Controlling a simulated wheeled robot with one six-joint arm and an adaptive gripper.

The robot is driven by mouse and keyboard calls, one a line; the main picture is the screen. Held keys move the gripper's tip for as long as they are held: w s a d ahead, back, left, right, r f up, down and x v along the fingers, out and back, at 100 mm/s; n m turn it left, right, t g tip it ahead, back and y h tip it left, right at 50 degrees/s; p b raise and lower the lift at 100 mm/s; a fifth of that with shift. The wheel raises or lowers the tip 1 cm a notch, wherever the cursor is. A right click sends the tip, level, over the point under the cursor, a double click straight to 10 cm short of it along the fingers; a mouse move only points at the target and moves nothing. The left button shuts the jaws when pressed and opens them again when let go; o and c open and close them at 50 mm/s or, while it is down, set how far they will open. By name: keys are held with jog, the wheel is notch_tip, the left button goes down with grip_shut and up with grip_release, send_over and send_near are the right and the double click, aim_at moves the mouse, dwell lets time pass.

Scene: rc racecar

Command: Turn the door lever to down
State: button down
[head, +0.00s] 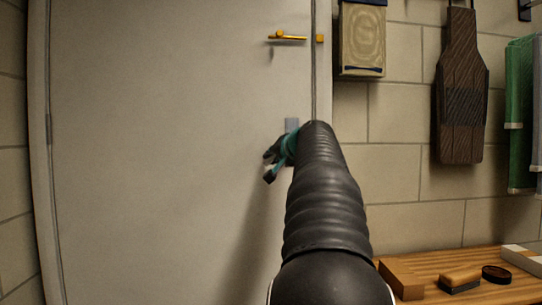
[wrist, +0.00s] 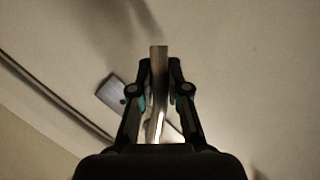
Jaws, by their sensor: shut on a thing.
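The pale door (head: 170,140) fills the left and middle of the head view. Its grey lever plate (head: 292,125) shows just above my arm, near the door's right edge. My gripper (head: 271,167) is at the door just left of and below the top of that plate. In the wrist view, the metal door lever (wrist: 158,85) runs between the two fingers of my gripper (wrist: 160,90), which are shut on it. The plate also shows behind the left finger (wrist: 112,92). In the head view, my arm and gripper hide the lever, so its exact angle cannot be told.
A brass latch (head: 288,38) sits higher on the door. Right of the door, a wooden box (head: 362,40), a dark brown board (head: 461,90) and green cloths (head: 520,110) hang on the wall. A wooden bench (head: 440,293) with a brush (head: 460,280) stands at lower right.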

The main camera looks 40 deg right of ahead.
jog(key=shift+f, duration=0.15)
dwell(0.3)
jog(key=c, duration=1.1)
grip_release()
jog(key=shift+d, duration=0.1)
jog(key=shift+c, duration=0.2)
jog(key=v, duration=1.2)
